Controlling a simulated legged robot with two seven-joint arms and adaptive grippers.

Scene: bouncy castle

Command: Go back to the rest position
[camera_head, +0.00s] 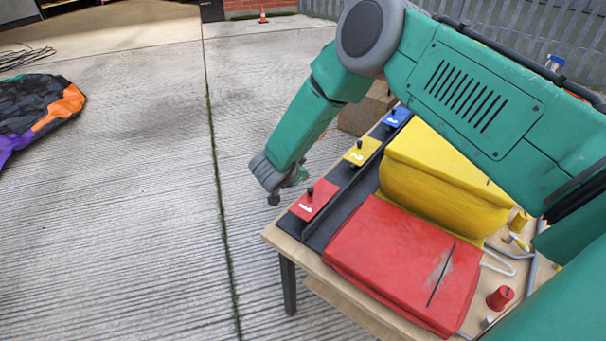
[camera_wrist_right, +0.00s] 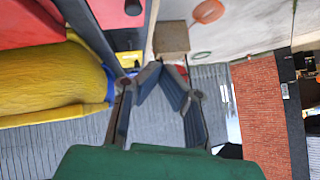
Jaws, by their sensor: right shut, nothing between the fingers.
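My right arm comes in from the right in the head view and reaches across above the table. My right gripper (camera_head: 277,192) hangs just off the table's left edge, beside the red panel marked 1 (camera_head: 312,203). It is shut and empty, and no contact with the panel is clear. In the right wrist view the fingers of the right gripper (camera_wrist_right: 161,72) come together with nothing held. My left gripper is not in view.
The wooden table (camera_head: 292,248) carries a red padded block (camera_head: 395,262), a yellow block (camera_head: 432,175), yellow (camera_head: 361,152) and blue (camera_head: 398,118) panels, and a red cup (camera_head: 499,298). A brown box (camera_head: 362,116) stands behind. Concrete ground at left is mostly free.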

